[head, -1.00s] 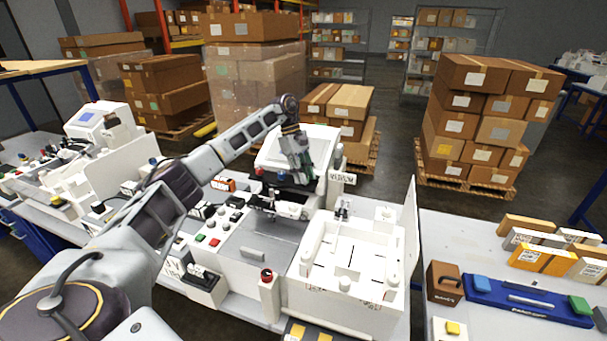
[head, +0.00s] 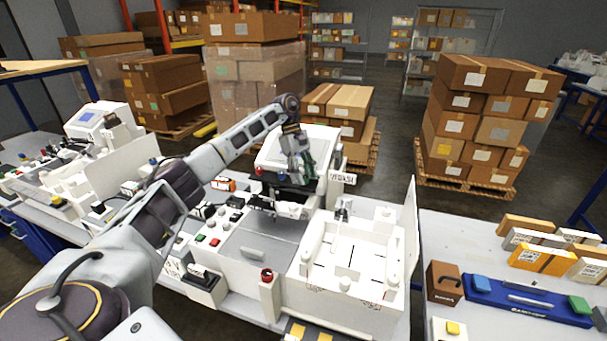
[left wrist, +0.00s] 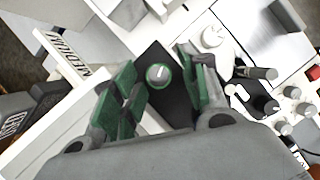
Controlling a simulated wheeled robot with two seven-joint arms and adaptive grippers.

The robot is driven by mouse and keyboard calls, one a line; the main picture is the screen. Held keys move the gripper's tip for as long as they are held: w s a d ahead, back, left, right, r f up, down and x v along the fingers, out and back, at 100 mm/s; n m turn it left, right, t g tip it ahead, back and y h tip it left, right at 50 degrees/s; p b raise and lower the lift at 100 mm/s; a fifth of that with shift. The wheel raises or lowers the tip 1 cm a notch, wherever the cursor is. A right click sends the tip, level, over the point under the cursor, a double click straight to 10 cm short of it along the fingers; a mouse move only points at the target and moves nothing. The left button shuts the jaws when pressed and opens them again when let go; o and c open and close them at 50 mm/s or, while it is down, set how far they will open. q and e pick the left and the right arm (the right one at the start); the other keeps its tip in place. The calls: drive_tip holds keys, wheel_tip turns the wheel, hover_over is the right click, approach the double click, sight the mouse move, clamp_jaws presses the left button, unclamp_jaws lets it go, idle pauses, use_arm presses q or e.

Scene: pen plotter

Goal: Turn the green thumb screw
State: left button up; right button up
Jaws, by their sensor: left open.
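The green thumb screw (left wrist: 158,76) shows in the left wrist view as a round knob with a green rim and a pale mark on its face. It sits on a dark plate between the fingers of my left gripper (left wrist: 162,88). The green-padded fingers stand open, one to each side of the knob, with visible gaps. In the head view my left gripper (head: 300,174) points down over the dark top of the white plotter, and I cannot make out the screw there. My right gripper is in neither view.
A white box-like machine with an open top (head: 350,255) stands right of the plotter. A red-topped post (head: 267,276) is in front. A panel with red and green buttons (head: 207,240) lies to the left. The right table holds a blue tray (head: 520,300) and several cartons.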

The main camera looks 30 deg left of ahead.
use_arm(q)
drive_tip(key=shift+r, duration=0.1)
drive_tip(key=v, duration=0.7)
drive_tip(key=shift+a+r, duration=0.25)
drive_tip(key=shift+r, duration=0.1)
idle(0.4)
drive_tip(key=shift+f, duration=0.1)
idle(0.5)
